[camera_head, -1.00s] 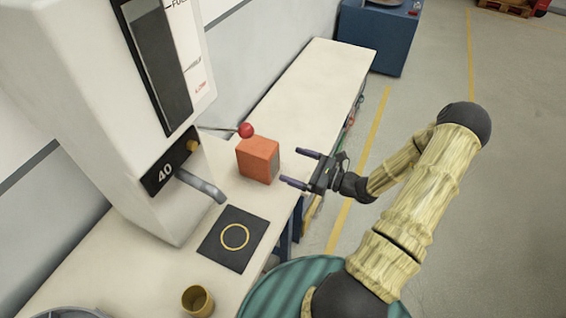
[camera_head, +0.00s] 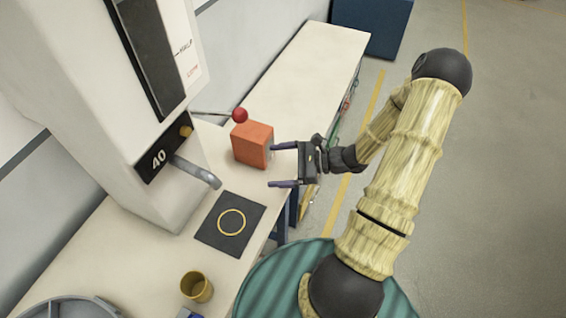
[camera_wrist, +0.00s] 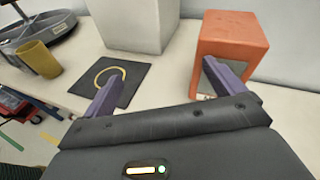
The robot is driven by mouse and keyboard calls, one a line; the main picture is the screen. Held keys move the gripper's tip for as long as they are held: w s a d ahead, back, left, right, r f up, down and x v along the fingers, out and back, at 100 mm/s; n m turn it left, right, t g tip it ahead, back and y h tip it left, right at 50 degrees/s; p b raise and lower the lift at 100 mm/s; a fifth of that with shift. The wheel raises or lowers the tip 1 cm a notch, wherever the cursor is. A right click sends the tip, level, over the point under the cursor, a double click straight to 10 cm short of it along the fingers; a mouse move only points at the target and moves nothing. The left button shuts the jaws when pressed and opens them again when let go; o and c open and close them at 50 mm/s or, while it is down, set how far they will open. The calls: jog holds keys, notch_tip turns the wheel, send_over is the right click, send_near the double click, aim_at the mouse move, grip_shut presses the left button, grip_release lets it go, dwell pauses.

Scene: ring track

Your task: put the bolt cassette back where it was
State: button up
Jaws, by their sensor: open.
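No object is clearly marked as the bolt cassette; an orange box (camera_head: 252,145) with a grey panel on one side stands upright on the bench, and I cannot tell whether it is the cassette. My gripper (camera_head: 273,165) is open and empty at the bench's right edge, just right of the box. One finger points close to the box; I cannot tell if it touches. In the wrist view the orange box (camera_wrist: 232,42) is behind the right finger. A black mat with a yellow ring (camera_head: 231,223) lies bare on the bench; it also shows in the wrist view (camera_wrist: 122,90).
A white machine marked 40 (camera_head: 158,158) stands left of the box, with a grey spout and a red-knobbed lever (camera_head: 239,115). A mustard cup (camera_head: 197,287) and a grey round tray (camera_head: 65,306) are at the near end. The bench's far part (camera_head: 305,75) is clear.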

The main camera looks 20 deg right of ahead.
jog(key=s+a+r+n+g+h, duration=0.2)
jog(key=s+a+n+g+h, duration=0.3)
jog(key=s+n+g, duration=0.5)
notch_tip(320, 180, up, 9)
jog(key=w+d+n+t+h, duration=0.1)
jog(key=d+n+t+h, duration=0.1)
jog(key=n+t+h, duration=0.4)
jog(key=n+h, duration=0.3)
jog(key=n, duration=0.2)
jog(key=shift+w, duration=0.15)
jog(key=shift+r, duration=0.1)
jog(key=shift+c, duration=0.4)
